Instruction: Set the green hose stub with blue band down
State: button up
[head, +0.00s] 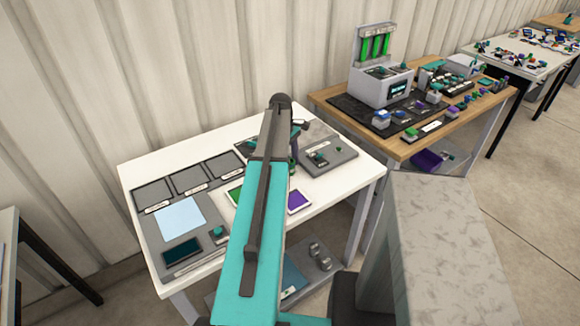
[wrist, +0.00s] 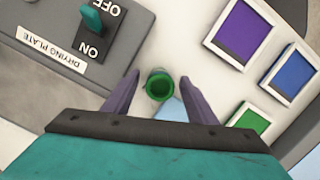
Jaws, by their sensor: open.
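The green hose stub (wrist: 159,86) stands upright on the white table, seen from above with its round open end towards the camera in the wrist view. Its blue band cannot be made out. My gripper (wrist: 160,79) is open, with one purple finger on each side of the stub. Gaps show between the stub and both fingers. In the head view my arm covers most of this spot.
A grey drying plate box (wrist: 70,35) with an ON/OFF switch is close on the left in the wrist view. Purple (wrist: 243,33), blue (wrist: 287,75) and green (wrist: 249,121) framed squares lie to the right. A wooden table (head: 420,148) with equipment stands behind at right.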

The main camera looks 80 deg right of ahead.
aim_at(291, 161)
jog(key=shift+f, duration=0.3)
dwell(0.4)
jog(key=c, duration=1.2)
jog(key=shift+r, duration=0.2)
jog(key=shift+c, duration=0.2)
jog(key=shift+r+b, duration=0.75)
jog(key=shift+r, duration=0.85)
jog(key=s+a+b, duration=0.1)
jog(key=s+a, duration=0.1)
jog(key=a, duration=0.3)
jog(key=s+a+r+b, duration=0.1)
jog(key=a, duration=0.4)
jog(key=s+a+b, duration=0.1)
jog(key=s+a, duration=0.1)
jog(key=a, duration=0.3)
jog(key=shift+s+r, duration=0.2)
jog(key=shift+s, duration=0.1)
